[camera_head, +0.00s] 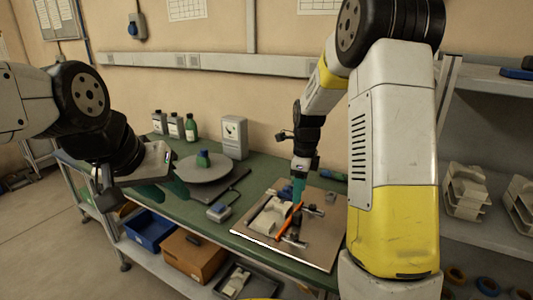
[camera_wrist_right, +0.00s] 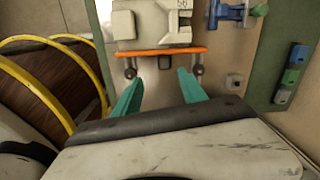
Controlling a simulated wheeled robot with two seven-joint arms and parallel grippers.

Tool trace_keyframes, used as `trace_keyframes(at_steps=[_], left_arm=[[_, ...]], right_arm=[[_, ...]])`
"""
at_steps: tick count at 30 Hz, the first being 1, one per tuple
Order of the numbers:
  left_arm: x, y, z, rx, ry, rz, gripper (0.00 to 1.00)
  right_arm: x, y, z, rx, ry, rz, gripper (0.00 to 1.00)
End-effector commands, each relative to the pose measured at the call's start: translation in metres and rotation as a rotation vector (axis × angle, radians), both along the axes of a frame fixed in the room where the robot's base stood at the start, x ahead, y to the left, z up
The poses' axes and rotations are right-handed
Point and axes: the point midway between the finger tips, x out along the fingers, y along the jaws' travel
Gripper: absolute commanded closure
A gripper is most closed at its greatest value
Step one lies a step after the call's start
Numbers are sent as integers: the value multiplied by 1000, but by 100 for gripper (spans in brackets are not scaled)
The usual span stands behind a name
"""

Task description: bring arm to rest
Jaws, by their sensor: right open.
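My right arm comes down from the top right of the head view, and its gripper (camera_head: 298,190) points down over the board (camera_head: 320,257) on the green bench. In the right wrist view its two teal fingers (camera_wrist_right: 161,76) are apart with nothing between them. An orange bar (camera_wrist_right: 160,52) lies just beyond the fingertips, across two dark pegs; it also shows in the head view (camera_head: 289,221). A pale grey block (camera_wrist_right: 152,22) is beside the bar. My left gripper (camera_head: 163,189) is over the left part of the bench; its jaw opening is unclear.
Several bottles and a grey box (camera_head: 234,138) stand at the back. A blue bin (camera_head: 150,231) and brown box (camera_head: 194,256) sit on the lower shelf.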

Motion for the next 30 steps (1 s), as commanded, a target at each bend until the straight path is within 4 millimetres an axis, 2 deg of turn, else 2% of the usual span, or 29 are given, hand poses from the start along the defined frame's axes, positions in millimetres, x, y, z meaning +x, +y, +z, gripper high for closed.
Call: trace_keyframes(at_steps=[1,6,12,15,18,22,25,30], left_arm=[[0,0,0,0,0,0,64],[0,0,0,0,0,0,64],[0,0,0,0,0,0,64],[0,0,0,0,0,0,64],[0,0,0,0,0,0,64],[0,0,0,0,0,0,64],[0,0,0,0,0,0,64],[0,0,0,0,0,0,64]], right_arm=[[-9,1,21,15,-36,89,51],[-52,5,82,25,-170,501,51],[-114,10,135,-54,-340,1006,51],[-146,13,153,-131,-417,1257,51],[-177,15,164,-228,-478,1492,51],[-208,17,171,-359,-526,1740,51],[-223,19,172,-433,-540,1867,51],[-233,20,171,-489,-544,1958,51]])
